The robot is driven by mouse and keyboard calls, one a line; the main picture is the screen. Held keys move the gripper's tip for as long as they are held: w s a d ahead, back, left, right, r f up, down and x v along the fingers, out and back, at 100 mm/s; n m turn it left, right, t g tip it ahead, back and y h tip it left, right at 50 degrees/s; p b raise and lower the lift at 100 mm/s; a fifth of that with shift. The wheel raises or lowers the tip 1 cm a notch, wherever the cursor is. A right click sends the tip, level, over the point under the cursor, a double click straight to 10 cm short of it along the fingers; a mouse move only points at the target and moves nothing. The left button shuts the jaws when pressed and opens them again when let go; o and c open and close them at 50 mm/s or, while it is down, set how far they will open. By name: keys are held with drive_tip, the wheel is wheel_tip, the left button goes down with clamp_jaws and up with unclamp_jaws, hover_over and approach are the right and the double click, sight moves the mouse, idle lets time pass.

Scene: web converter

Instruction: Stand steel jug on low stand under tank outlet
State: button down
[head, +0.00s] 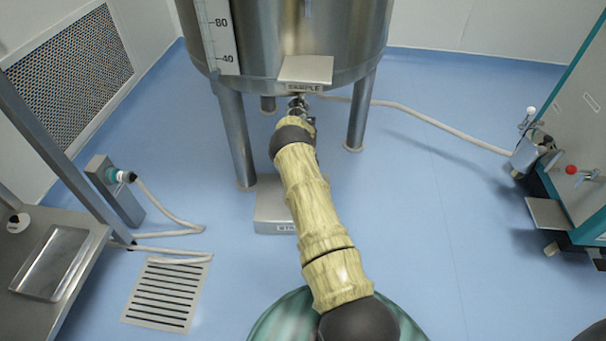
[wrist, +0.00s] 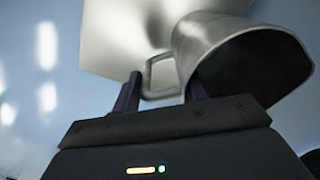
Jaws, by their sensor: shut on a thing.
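In the wrist view my gripper (wrist: 163,92) is shut on the handle of a steel jug (wrist: 212,42). The jug's dark open mouth faces the lower right of that view. A pale metal plate behind the jug looks like the stand's top, but I cannot tell whether the jug touches it. In the head view the low stand (head: 270,212) is on the floor under the steel tank (head: 290,45), partly covered by my arm. The tank outlet (head: 298,103) shows below the SAMPLE plate, just past my arm. My arm hides the gripper and jug there.
Tank legs (head: 238,140) stand on both sides of my arm. A hose (head: 440,122) runs right to a machine (head: 585,140). A floor drain (head: 165,292), a post with a hose (head: 115,190) and a bench (head: 50,265) are at left. Blue floor (head: 430,240) at right is clear.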

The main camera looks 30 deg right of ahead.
drive_tip(key=shift+f, duration=0.2)
drive_tip(key=c, duration=0.7)
unclamp_jaws()
wheel_tip(320, 180, up, 7)
drive_tip(key=p, duration=0.3)
drive_tip(key=shift+a+r+p, duration=0.1)
drive_tip(key=shift+r+p, duration=0.05)
drive_tip(key=shift+p, duration=0.2)
drive_tip(key=shift+s+d+r, duration=0.1)
drive_tip(key=shift+d, duration=0.1)
